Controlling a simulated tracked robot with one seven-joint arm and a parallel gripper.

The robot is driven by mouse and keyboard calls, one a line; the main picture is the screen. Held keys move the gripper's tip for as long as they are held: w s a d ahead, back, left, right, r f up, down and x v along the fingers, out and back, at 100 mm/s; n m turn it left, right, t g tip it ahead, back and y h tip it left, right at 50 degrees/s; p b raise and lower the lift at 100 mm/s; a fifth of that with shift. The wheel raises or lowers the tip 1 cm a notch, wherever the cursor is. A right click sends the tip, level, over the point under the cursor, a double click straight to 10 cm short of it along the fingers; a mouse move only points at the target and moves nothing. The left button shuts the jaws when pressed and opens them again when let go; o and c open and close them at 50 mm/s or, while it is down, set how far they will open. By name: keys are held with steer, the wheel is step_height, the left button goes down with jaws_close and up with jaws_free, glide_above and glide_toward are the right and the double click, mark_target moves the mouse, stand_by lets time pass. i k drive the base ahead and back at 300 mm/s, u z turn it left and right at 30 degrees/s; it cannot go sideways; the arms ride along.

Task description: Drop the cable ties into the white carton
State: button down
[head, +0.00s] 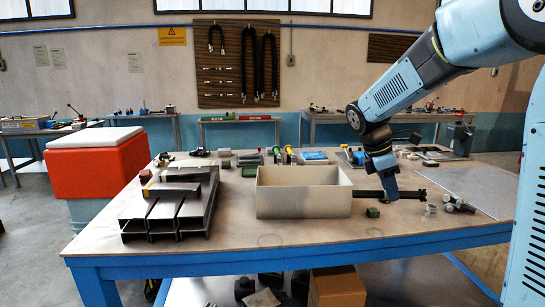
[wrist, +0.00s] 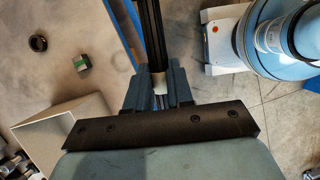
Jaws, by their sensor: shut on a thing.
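The white carton (head: 303,203) stands open-topped on the table, left of my gripper (head: 391,192). My gripper points down and is shut on the cable ties (head: 410,195), a long dark bundle sticking out on both sides of the fingers. The bundle's left end is close to the carton's right side in the head view. In the wrist view the cable ties (wrist: 149,35) run up from the fingers (wrist: 158,90), with a pale band at the grip. They are above the table's front edge. The carton (wrist: 62,125) shows at lower left there, partly hidden by my gripper.
A small green block (head: 373,212) lies just right of the carton. Dark metal channels (head: 165,215) are at the left, and small grey fittings (head: 455,203) at the right. Tools and boxes line the table's back. The table front (head: 300,236) is mostly clear.

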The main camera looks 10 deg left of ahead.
mark_target(311, 216)
steer(key=u, duration=0.45)
steer(key=i, duration=1)
